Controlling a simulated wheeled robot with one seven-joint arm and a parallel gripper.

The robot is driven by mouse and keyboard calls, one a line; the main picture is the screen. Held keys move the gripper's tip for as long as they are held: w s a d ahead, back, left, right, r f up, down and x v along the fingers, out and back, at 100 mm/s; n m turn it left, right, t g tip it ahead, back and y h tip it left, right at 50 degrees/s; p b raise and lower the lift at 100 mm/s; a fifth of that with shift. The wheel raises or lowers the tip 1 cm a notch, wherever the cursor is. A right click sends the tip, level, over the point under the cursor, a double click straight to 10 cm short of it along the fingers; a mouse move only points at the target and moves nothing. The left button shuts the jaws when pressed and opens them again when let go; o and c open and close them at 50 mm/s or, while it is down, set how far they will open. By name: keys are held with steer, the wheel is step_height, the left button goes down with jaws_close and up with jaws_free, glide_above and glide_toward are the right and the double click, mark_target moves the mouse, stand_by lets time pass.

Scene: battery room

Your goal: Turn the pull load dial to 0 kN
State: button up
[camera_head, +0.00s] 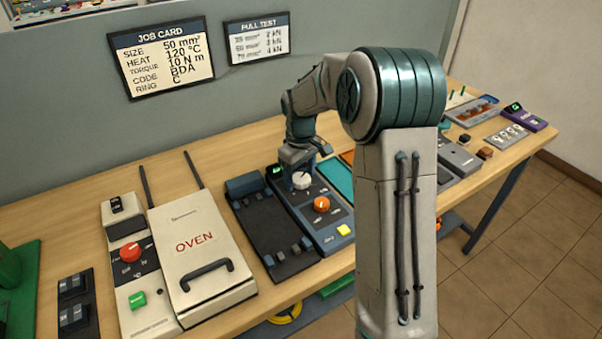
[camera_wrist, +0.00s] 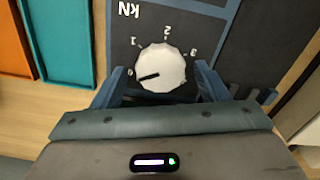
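The pull load dial (camera_wrist: 165,65) is a round white knob on a dark panel, with a scale reading 0, 1, 2, 3 and "kN". Its black pointer line points to the left in the wrist view, at or very near the 0 mark. My gripper (camera_wrist: 160,88) is open, its two blue fingers on either side of the dial, with a small gap visible on each side. In the head view the dial (camera_head: 301,181) shows just below my gripper (camera_head: 299,167), on the pull tester (camera_head: 328,232). Contact with the fingers cannot be made out.
The tester also has an orange knob (camera_head: 321,204) and a yellow button (camera_head: 343,230). A dark device (camera_head: 265,225) and the oven (camera_head: 205,250) stand to its left. Teal (camera_head: 337,176) and orange trays lie to its right. A pull test card (camera_head: 257,40) hangs on the wall.

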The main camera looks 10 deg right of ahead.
mark_target(300, 177)
step_height(300, 177, up, 14)
stand_by(0.6)
steer(key=shift+f, duration=0.1)
steer(key=shift+s, duration=0.15)
steer(key=s+f+m+t, duration=0.1)
steer(key=s+f+m, duration=0.1)
steer(key=s, duration=1.1)
steer(key=s+f+m+t, duration=0.1)
steer(key=s+m, duration=0.4)
steer(key=s, duration=0.9)
steer(key=shift+s+f+t, duration=0.25)
steer(key=shift+f+t, duration=0.15)
steer(key=shift+f, duration=0.2)
steer(key=shift+d, duration=0.1)
